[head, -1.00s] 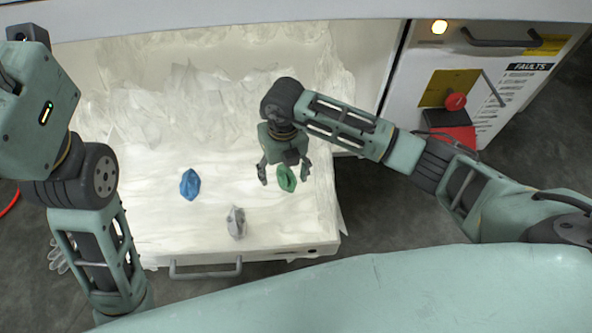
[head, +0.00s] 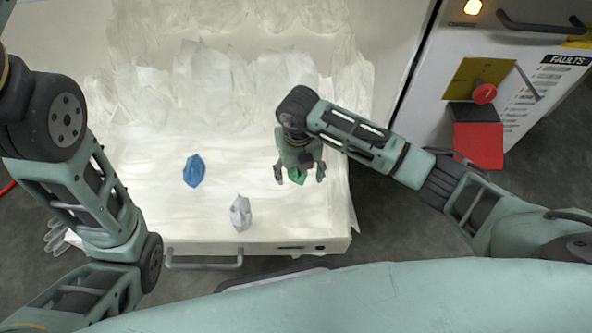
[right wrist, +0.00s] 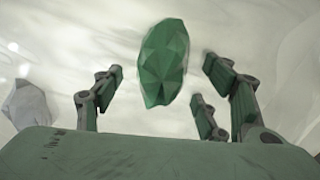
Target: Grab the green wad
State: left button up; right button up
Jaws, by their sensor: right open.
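The green wad (head: 297,176) lies on the white-lined tray in the head view, between the fingers of my right gripper (head: 299,173). In the right wrist view the faceted green wad (right wrist: 163,62) sits centred beyond the open fingers, with bare space on both sides. The fingers do not close on it. Whether any fingertip touches the tray lining is hard to tell. My left arm shows at the left of the head view, but its gripper is out of the picture.
A blue wad (head: 194,170) and a grey-white wad (head: 240,213) lie on the tray (head: 215,247) to the left. Crumpled translucent film (head: 215,80) is heaped behind. A machine panel with a red knob (head: 485,93) stands at right. A pale glove (head: 56,238) lies at lower left.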

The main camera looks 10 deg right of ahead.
jog(key=shift+c, duration=0.5)
jog(key=c, duration=1.2)
jog(key=shift+r, duration=0.15)
